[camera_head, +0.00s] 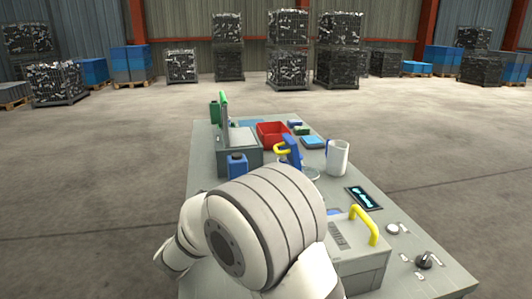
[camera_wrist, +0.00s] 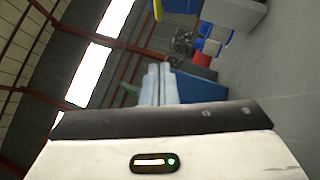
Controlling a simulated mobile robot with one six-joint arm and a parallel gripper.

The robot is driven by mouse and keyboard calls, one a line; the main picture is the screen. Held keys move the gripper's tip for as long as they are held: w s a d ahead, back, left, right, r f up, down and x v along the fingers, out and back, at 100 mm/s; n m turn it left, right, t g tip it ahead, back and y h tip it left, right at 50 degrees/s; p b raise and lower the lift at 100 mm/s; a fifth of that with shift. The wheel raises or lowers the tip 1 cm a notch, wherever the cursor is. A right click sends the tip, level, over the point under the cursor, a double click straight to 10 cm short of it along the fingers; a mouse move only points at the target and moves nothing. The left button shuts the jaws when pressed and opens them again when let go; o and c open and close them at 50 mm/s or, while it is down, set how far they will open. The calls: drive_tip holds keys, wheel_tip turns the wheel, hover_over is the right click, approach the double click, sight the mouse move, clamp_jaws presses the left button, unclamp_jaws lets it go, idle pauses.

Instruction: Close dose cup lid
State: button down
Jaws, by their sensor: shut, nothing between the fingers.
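A blue upright piece with a yellow loop handle (camera_head: 289,152) stands beside a round clear rim (camera_head: 311,174) on the bench in the head view. It looks like a raised lid, but I cannot tell for sure that it is the dose cup lid.
On the bench (camera_head: 205,140) are a red bin (camera_head: 272,133), a white jug (camera_head: 338,158), a blue bottle (camera_head: 237,167), a dark display (camera_head: 364,197) and a grey unit with a yellow handle (camera_head: 365,226). A knob (camera_head: 424,260) sits near the right edge. Open floor surrounds the bench.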

drive_tip(key=s+d+b+x, duration=0.1)
drive_tip(key=d+b+x, duration=0.1)
drive_tip(key=x, duration=1.1)
drive_tip(key=shift+d+r, duration=0.15)
drive_tip(key=shift+r, duration=0.3)
